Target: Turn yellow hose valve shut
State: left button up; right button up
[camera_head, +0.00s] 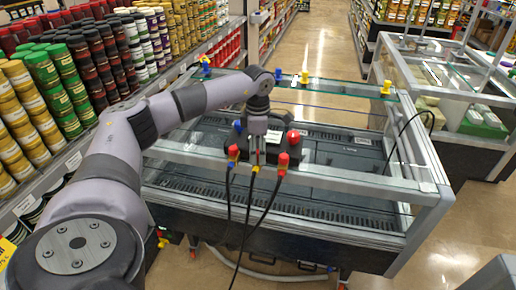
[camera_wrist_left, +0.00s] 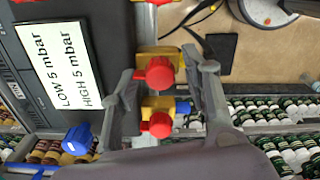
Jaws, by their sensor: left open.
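The vacuum pump unit (camera_head: 318,153) is a dark box on the metal-framed case. Several hose fittings stand along its front edge, with dark hoses hanging down. The middle fitting, with a yellow part (camera_head: 255,169), is just below my left gripper (camera_head: 257,157). In the left wrist view, a red knob on a yellow body (camera_wrist_left: 159,72) lies between the fingers of my open left gripper (camera_wrist_left: 166,78). A second red knob with yellow and blue parts (camera_wrist_left: 160,124) shows nearer the wrist. I cannot tell whether the fingers touch either. My right gripper is out of view.
A red knob (camera_head: 294,137) and a red-topped fitting (camera_head: 283,160) are close on the right, a blue knob (camera_head: 238,125) on the left. A label reading LOW 5 mbar, HIGH 5 mbar (camera_wrist_left: 62,65) is beside the fingers. Shelves of jars (camera_head: 90,50) line the left.

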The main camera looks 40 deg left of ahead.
pick_arm(q)
grip_shut()
dwell(0.6)
